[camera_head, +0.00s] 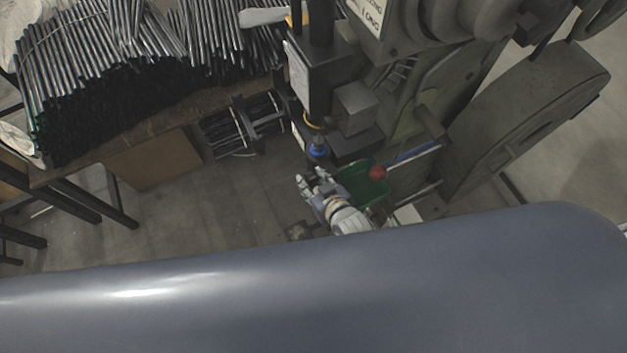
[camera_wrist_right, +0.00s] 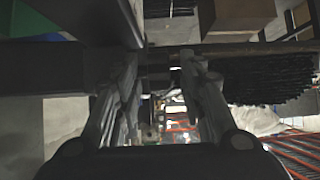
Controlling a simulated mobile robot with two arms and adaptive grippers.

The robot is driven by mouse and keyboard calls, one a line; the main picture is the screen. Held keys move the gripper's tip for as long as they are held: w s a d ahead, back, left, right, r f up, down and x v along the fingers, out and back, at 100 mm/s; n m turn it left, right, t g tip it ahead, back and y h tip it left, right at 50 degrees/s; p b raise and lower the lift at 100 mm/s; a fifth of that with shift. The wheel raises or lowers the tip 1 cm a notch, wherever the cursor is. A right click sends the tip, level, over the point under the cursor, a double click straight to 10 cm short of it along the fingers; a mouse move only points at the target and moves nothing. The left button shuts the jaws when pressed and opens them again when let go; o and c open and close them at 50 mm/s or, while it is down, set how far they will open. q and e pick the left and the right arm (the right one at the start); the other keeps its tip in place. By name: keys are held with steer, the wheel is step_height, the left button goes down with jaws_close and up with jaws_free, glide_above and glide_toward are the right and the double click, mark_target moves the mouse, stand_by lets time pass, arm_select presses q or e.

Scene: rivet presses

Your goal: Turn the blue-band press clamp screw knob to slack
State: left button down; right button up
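The rivet press (camera_head: 352,102) stands at centre right in the head view. A blue band (camera_head: 318,152) shows on its dark vertical spindle, below a yellow ring. I cannot make out for sure which part is the clamp screw knob. My right gripper (camera_head: 311,181) is just below the blue band, close to the press's front. In the right wrist view the fingers of my right gripper (camera_wrist_right: 166,95) are apart. Dark parts show between them, but I cannot tell whether they touch. My left gripper is not in view.
A red ball (camera_head: 377,172) on a blue-and-white lever (camera_head: 412,154) sticks out right of my right gripper. A green bin (camera_head: 362,186) is behind the gripper. A table with bundled metal rods (camera_head: 95,65) stands at left. The floor (camera_head: 225,200) between is mostly clear.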

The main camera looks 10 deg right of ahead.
steer(key=v, duration=1.2)
steer(key=shift+f, duration=0.1)
